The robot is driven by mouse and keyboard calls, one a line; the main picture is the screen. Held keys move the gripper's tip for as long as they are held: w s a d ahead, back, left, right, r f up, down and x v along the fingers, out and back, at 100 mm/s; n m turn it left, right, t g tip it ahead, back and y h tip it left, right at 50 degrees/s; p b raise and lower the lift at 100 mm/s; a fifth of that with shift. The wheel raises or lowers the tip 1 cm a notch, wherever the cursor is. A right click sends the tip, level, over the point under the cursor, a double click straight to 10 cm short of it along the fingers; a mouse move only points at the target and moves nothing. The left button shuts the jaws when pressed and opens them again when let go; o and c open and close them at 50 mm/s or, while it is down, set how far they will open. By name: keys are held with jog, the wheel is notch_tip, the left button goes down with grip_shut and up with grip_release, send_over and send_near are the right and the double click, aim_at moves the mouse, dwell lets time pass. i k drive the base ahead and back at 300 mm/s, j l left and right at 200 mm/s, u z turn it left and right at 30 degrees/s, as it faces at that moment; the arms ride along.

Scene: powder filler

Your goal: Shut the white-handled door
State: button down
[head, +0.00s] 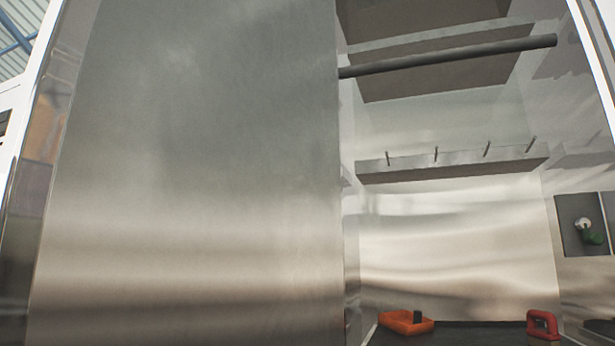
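A large brushed-metal panel (190,180) fills the left and middle of the head view. I cannot tell whether it is the door or a fixed wall, and no white handle shows on it. To its right the metal compartment (450,235) stands open to view, with its back wall showing. My gripper is not in view.
A dark rod (450,56) crosses the upper compartment. Below it is a metal ledge (455,164) with several short pins. An orange piece (405,323) and a red piece (543,324) sit at the bottom. A green-and-white fitting (588,232) is on the right wall.

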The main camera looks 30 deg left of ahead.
aim_at(171, 170)
jog(key=k+j, duration=0.7)
jog(key=j, duration=2.15)
jog(key=k+z, duration=0.05)
